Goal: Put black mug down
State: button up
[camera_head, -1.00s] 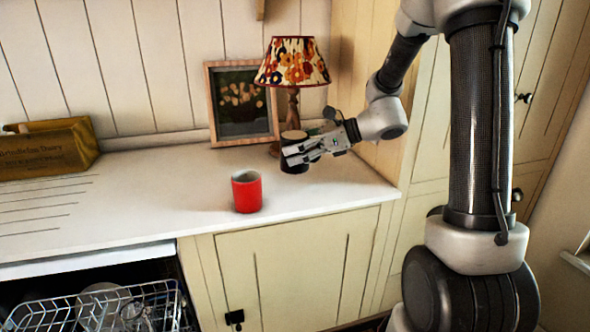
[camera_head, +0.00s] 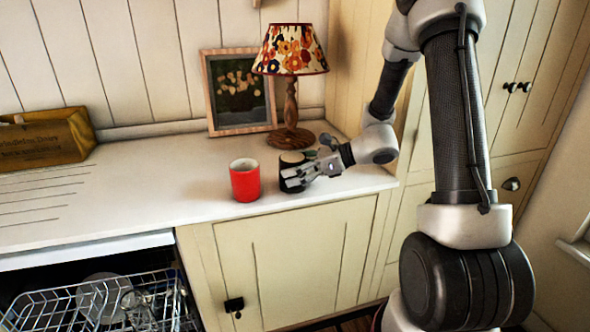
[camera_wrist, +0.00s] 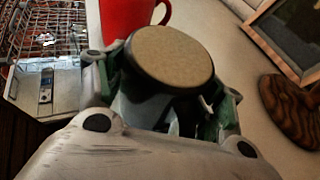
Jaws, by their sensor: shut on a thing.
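The black mug (camera_head: 290,168) is upright in line, with a flat tan round face on top, at the right part of the white counter. My gripper (camera_head: 295,180) is shut around its side, coming in from the right. The mug's lower end is at or just above the counter; I cannot tell if it touches. In the wrist view the tan face of the mug (camera_wrist: 168,55) shows between the fingers of my gripper (camera_wrist: 172,105), which hide much of the mug's side.
A red mug (camera_head: 245,181) stands close to the left of the black mug, with a small gap. A floral lamp (camera_head: 291,105) and a framed picture (camera_head: 238,95) stand behind. The counter (camera_head: 150,190) is clear further left, up to a wooden box (camera_head: 45,140). An open dishwasher rack (camera_head: 60,302) is below left.

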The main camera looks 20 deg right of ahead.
jog(key=o, duration=1.3)
jog(key=shift+f, duration=0.15)
jog(key=shift+o, duration=0.2)
jog(key=v, duration=0.7)
jog(key=shift+s+d+r, duration=0.2)
jog(key=shift+s+r, duration=0.05)
jog(key=shift+s, duration=0.05)
jog(key=s+r+n+g+h, duration=0.3)
jog(key=s+n, duration=0.4)
jog(key=s, duration=0.1)
jog(key=s+r+n+g+h, duration=0.25)
jog(key=s+n, duration=0.35)
jog(key=s, duration=0.3)
jog(key=s+d+r+n+t+h, duration=0.3)
jog(key=s+d+r+n+h, duration=0.3)
jog(key=d+n, duration=0.3)
jog(key=shift+s+r+n, duration=0.35)
jog(key=shift+s+n, duration=0.15)
jog(key=shift+n, duration=0.2)
